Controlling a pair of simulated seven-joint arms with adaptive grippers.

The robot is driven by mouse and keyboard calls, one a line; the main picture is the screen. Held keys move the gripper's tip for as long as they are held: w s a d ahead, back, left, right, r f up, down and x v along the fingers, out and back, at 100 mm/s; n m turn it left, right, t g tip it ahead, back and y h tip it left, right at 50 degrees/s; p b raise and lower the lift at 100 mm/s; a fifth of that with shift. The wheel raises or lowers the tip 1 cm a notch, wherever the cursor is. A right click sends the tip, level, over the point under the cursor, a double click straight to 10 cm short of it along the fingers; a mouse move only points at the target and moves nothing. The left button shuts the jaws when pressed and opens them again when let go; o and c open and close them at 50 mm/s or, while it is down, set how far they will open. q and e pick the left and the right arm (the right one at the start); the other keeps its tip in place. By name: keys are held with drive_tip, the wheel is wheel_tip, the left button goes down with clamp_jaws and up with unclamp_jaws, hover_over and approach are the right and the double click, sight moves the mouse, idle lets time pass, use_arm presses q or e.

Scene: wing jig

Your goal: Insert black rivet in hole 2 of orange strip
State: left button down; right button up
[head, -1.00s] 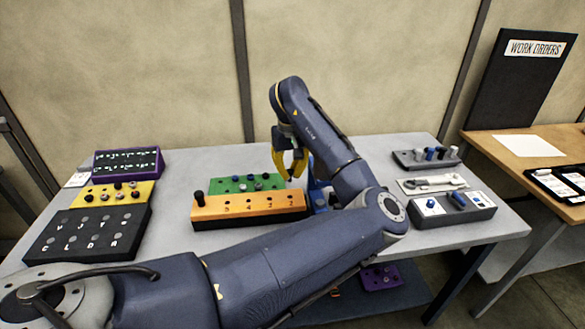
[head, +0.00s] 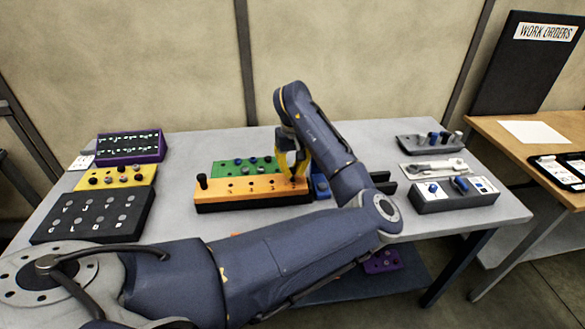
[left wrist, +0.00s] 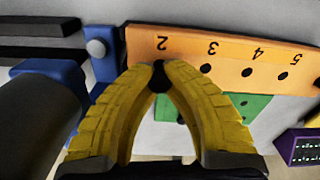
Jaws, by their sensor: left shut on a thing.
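The orange strip (head: 240,202) lies along the front of the table's middle, with a row of dark numbered holes. In the left wrist view the strip (left wrist: 225,55) shows the numbers 2, 3, 4 and 5. My left gripper (head: 296,176) is at the strip's right end. Its yellow fingers (left wrist: 160,68) are shut on a black rivet (left wrist: 160,82), right beside the number 2. Hole 2 is hidden behind the fingertips and rivet, so I cannot tell whether the rivet is in it. My right gripper is out of view.
A green strip (head: 228,169) with several rivets lies behind the orange one. Another black rivet (head: 202,181) stands at the orange strip's left end. A blue part (left wrist: 70,78) sits close by the strip's end. Yellow (head: 130,180), black and purple blocks stand at left.

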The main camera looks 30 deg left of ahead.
use_arm(q)
drive_tip(key=shift+f, duration=0.15)
idle(0.5)
drive_tip(key=shift+f, duration=1.15)
drive_tip(key=c, duration=1.4)
unclamp_jaws()
wheel_tip(320, 180, up, 12)
drive_tip(key=shift+d, duration=0.1)
drive_tip(key=shift+r, duration=0.1)
